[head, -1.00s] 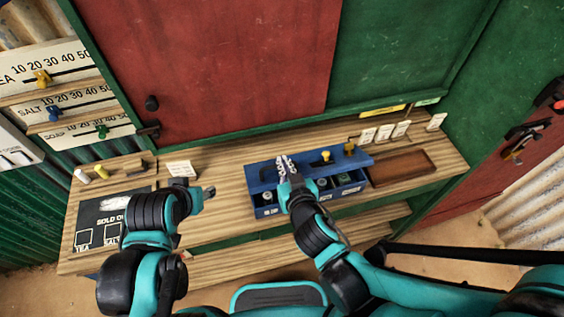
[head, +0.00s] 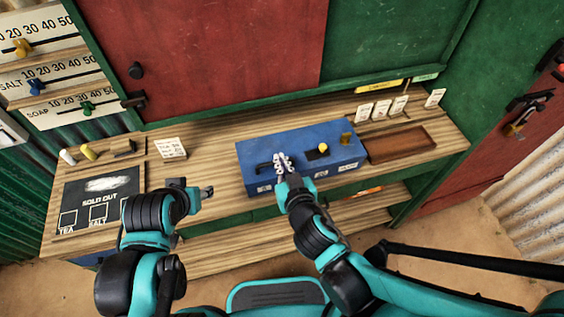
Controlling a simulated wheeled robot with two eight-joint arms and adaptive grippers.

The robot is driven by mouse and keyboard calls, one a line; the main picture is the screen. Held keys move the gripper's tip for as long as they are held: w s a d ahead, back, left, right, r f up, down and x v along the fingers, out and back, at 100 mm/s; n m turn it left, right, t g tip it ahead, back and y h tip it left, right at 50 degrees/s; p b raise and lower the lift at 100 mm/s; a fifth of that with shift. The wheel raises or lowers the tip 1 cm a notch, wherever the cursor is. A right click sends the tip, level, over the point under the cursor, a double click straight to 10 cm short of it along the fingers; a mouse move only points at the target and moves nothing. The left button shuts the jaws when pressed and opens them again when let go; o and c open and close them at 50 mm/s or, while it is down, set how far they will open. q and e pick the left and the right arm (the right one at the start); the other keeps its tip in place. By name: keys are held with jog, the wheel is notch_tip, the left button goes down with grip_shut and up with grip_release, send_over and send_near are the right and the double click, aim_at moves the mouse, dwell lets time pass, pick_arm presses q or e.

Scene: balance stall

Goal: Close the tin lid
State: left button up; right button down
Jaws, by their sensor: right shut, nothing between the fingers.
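The blue tin (head: 262,188) stands on the wooden counter, right of the middle.
A brown wooden tray (head: 402,145) sits right of the tin. Several small white cards (head: 382,109) stand behind it. A "SOLD OUT" slate (head: 98,199) and a white card (head: 172,148) are on the left. Counter between slate and tin is partly clear.

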jog(key=shift+s+d+f, duration=0.25)
jog(key=shift+s+f, duration=0.2)
jog(key=shift+f, duration=0.25)
jog(key=shift+r, duration=0.1)
jog(key=shift+w+a+r, duration=0.15)
jog(key=shift+r, duration=0.25)
jog(key=shift+w+a+r, duration=0.1)
jog(key=shift+w+r, duration=0.05)
jog(key=shift+r, duration=0.25)
notch_tip(320, 180, up, 10)
jog(key=f, duration=0.1)
jog(key=s+d+f+m+g+h, duration=0.1)
jog(key=s+d+f+g, duration=0.2)
jog(key=d+f, duration=0.2)
jog(key=s+d+f+m+g+h, duration=0.1)
jog(key=s+d+f+g, duration=0.2)
jog(key=d, duration=0.6)
jog(key=shift+s+f+g+h, duration=0.15)
jog(key=shift+f+g+h, duration=0.3)
jog(key=shift+f, duration=0.45)
